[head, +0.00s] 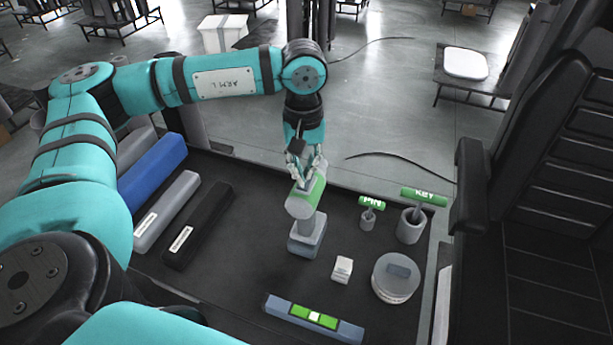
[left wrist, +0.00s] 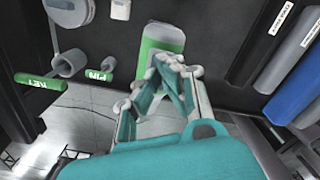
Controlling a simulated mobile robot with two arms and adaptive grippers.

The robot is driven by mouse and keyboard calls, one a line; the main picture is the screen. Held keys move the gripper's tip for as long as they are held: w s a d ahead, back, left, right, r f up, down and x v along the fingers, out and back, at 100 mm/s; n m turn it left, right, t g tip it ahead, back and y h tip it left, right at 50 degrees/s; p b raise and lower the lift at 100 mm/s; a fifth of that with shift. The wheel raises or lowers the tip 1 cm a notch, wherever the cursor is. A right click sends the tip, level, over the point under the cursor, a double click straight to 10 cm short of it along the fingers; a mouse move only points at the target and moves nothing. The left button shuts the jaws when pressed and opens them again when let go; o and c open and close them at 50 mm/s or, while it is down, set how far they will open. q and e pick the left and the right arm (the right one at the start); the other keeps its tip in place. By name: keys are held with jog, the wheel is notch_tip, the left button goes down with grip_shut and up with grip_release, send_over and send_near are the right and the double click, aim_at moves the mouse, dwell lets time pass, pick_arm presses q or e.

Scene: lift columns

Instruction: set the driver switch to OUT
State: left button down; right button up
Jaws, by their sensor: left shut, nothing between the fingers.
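The driver (head: 300,205) stands upright on the dark bench, with a grey and green body on top and a blue-grey base. My left gripper (head: 307,180) is over the top of its body, shut with nothing between its fingers. In the left wrist view the green body of the driver (left wrist: 160,40) lies just beyond the fingertips of my left gripper (left wrist: 172,65). I cannot tell whether they touch it. The switch on the driver cannot be made out, nor its setting. My right gripper is not in view.
A green KEY tag (head: 424,196) and a green PIN tag (head: 371,202) stand right of the driver. A small white block (head: 342,269), a round container (head: 395,280) and a bar with green and white segments (head: 314,318) are nearer. Long blocks (head: 152,172) lie left.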

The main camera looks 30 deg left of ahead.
pick_arm(q)
jog(key=shift+r+p, duration=1.1)
jog(key=shift+r, duration=1.55)
jog(key=shift+s+f, duration=0.1)
